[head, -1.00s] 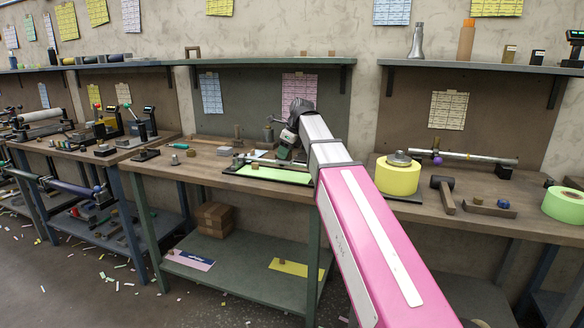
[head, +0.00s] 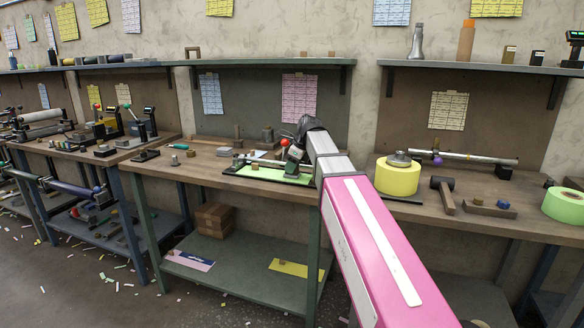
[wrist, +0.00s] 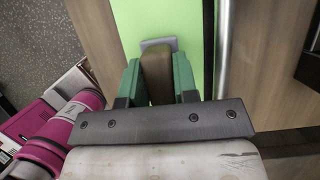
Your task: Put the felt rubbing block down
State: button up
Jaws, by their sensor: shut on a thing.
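My gripper (wrist: 158,78) has green fingers and is shut on the felt rubbing block, a brown block (wrist: 156,64) with a grey part showing at its far end. In the wrist view the block is over a bright green sheet (wrist: 185,20); I cannot tell whether it touches the sheet. In the head view my gripper (head: 294,160) is low over the green sheet (head: 262,175) on the middle bench. There the block is too small and covered to make out.
A metal bar (wrist: 223,50) runs along the sheet's right edge in the wrist view. On the bench (head: 200,168) are small grey weights and blocks to the left. A yellow roll (head: 398,178) and a mallet (head: 443,190) are to the right.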

jog(key=o, duration=0.9)
jog(key=shift+o, duration=0.2)
jog(key=v, duration=1.2)
jog(key=shift+s+d, duration=0.1)
